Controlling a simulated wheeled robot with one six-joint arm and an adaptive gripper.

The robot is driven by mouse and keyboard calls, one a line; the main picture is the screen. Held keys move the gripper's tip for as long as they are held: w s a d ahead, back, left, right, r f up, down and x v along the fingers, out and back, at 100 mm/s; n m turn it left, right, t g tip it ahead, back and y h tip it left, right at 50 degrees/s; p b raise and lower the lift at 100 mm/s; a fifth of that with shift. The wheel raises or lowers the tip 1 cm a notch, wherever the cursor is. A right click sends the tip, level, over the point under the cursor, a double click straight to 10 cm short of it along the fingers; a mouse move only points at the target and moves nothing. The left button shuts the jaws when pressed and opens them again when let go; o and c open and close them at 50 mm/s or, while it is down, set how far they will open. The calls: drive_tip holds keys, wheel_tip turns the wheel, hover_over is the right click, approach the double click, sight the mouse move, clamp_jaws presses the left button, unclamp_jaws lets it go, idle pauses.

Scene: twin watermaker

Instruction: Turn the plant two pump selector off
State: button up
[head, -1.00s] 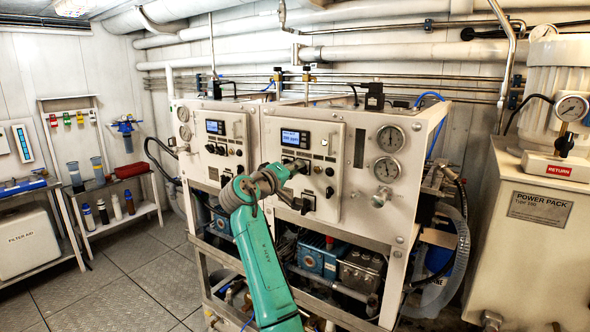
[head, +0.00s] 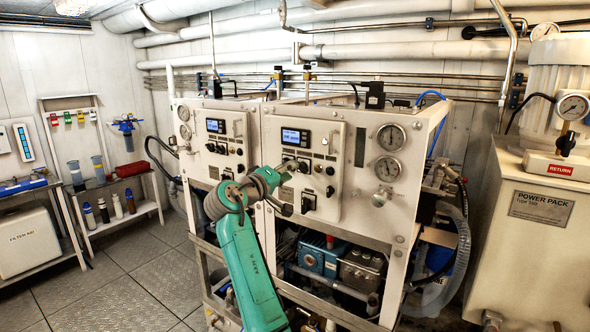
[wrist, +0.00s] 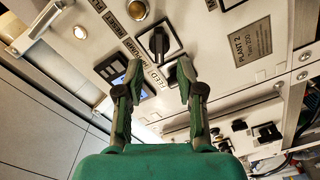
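The plant two panel (head: 345,155) is the right-hand cream panel, with a lit blue display. In the wrist view a black selector knob (wrist: 158,42) on a square plate stands just beyond and between my fingertips, beside lettering that includes "PUMP". A "PLANT 2" nameplate (wrist: 253,43) is to its right. My gripper (wrist: 159,72) is open, its two fingers apart and nothing held between them. In the head view my gripper (head: 287,190) is in front of the panel's lower left part and hides some of it. I cannot tell whether a finger touches the panel.
A second black switch (wrist: 181,73) lies close behind my right finger. The similar left panel (head: 218,145) stands beside plant two's panel. Gauges (head: 390,137) are to the right, with pumps (head: 320,256) below. Open floor (head: 120,285) lies to the left.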

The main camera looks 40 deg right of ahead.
drive_tip(key=v, duration=0.7)
drive_tip(key=shift+s+a, duration=0.1)
drive_tip(key=shift+a, duration=0.05)
